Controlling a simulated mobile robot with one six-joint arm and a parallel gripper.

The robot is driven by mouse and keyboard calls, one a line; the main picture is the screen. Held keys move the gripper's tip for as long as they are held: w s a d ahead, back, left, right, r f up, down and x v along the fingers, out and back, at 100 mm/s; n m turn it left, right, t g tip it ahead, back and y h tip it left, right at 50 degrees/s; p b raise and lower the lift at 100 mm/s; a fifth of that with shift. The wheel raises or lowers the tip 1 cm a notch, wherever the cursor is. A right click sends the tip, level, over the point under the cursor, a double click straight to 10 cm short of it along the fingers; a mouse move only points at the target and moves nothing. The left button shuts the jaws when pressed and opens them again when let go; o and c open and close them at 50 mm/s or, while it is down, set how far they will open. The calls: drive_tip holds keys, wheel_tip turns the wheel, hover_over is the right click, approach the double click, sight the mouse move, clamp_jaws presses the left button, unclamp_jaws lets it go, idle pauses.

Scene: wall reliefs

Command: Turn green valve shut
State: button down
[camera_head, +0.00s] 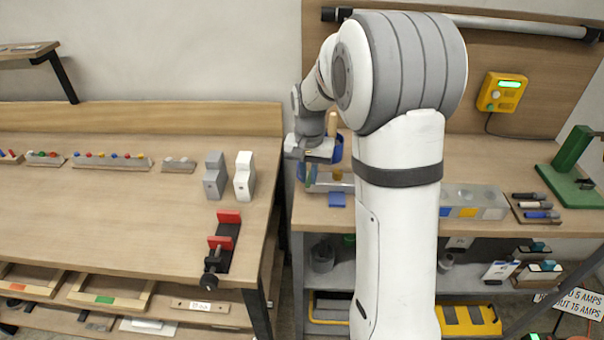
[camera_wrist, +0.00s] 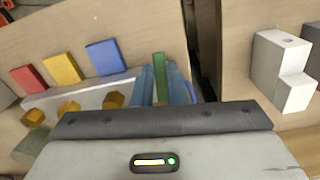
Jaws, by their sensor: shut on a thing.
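My gripper (camera_head: 313,160) reaches down at the left end of a pale valve strip on the right-hand bench. In the wrist view, its two blue fingers (camera_wrist: 164,85) stand on either side of a narrow green piece (camera_wrist: 160,75). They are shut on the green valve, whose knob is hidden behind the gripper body. The pale valve strip (camera_wrist: 85,92) carries several brass knobs (camera_wrist: 113,100). Red (camera_wrist: 30,78), yellow (camera_wrist: 62,68) and blue (camera_wrist: 102,57) plates lie along its side. The blue plate also shows in the head view (camera_head: 337,199).
A gap separates the two benches beside my gripper. A grey-white stepped block (camera_wrist: 283,72) and a red-jawed vise (camera_head: 224,240) are on the left bench. A yellow box (camera_head: 501,92) hangs on the back panel. A green stand (camera_head: 575,165) is at far right.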

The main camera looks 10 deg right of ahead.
drive_tip(key=shift+w+d+r+n, duration=0.15)
drive_tip(key=shift+d+n, duration=0.15)
drive_tip(key=shift+n, duration=0.5)
drive_tip(key=c, duration=1.6)
unclamp_jaws()
drive_tip(key=shift+o, duration=0.8)
wheel_tip(320, 180, up, 8)
drive_tip(key=shift+f, duration=0.2)
